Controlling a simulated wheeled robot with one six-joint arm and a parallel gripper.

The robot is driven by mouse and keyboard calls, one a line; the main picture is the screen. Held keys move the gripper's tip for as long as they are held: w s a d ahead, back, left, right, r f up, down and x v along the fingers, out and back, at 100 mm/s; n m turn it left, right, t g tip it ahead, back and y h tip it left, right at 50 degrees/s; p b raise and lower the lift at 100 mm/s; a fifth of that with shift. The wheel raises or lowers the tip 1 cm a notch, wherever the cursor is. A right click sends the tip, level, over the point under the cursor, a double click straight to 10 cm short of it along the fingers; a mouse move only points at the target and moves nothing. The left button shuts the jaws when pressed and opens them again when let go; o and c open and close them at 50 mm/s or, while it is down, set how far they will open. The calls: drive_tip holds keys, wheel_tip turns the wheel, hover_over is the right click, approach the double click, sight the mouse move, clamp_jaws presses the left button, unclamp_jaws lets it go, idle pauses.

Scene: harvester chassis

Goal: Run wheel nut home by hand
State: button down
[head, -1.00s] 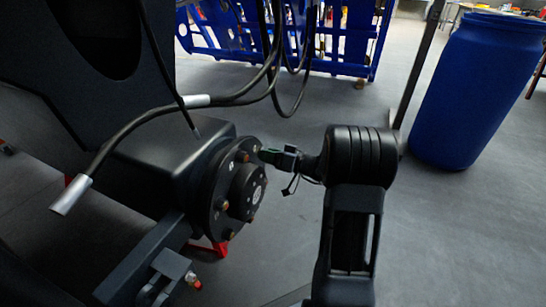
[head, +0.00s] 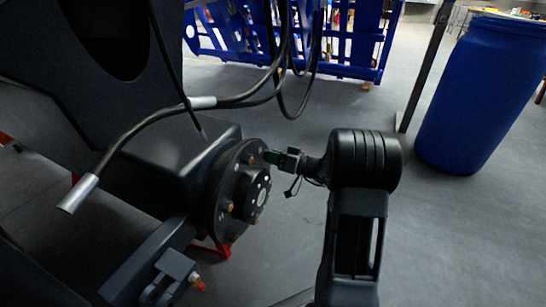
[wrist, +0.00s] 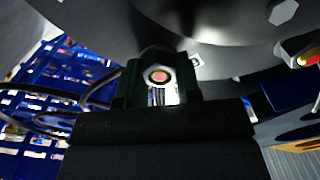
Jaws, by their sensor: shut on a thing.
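The dark wheel hub (head: 222,195) stands at the end of the axle housing in the head view. Brass-coloured studs or nuts (head: 230,207) show around its face. My gripper (head: 270,157) reaches in from the right to the hub's upper edge. In the wrist view my gripper (wrist: 160,88) is shut on the wheel nut (wrist: 159,64), a grey piece with a round reddish centre between the two dark green fingers. The hub's dark face (wrist: 225,60) lies just beyond it. How far the nut is threaded on cannot be told.
A black hose (head: 130,135) with a silver end hangs in front of the axle housing (head: 175,150). A blue barrel (head: 478,95) stands at the right and a blue frame (head: 345,40) at the back. Grey floor is clear right of my arm.

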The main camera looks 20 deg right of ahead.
drive_tip(key=m+p, duration=1.6)
drive_tip(key=m, duration=0.9)
drive_tip(key=shift+w+a, duration=0.1)
drive_tip(key=shift+w, duration=0.05)
drive_tip(key=c, duration=0.7)
unclamp_jaws()
drive_tip(key=shift+c, duration=0.2)
drive_tip(key=shift+c, duration=0.3)
drive_tip(key=shift+c, duration=0.7)
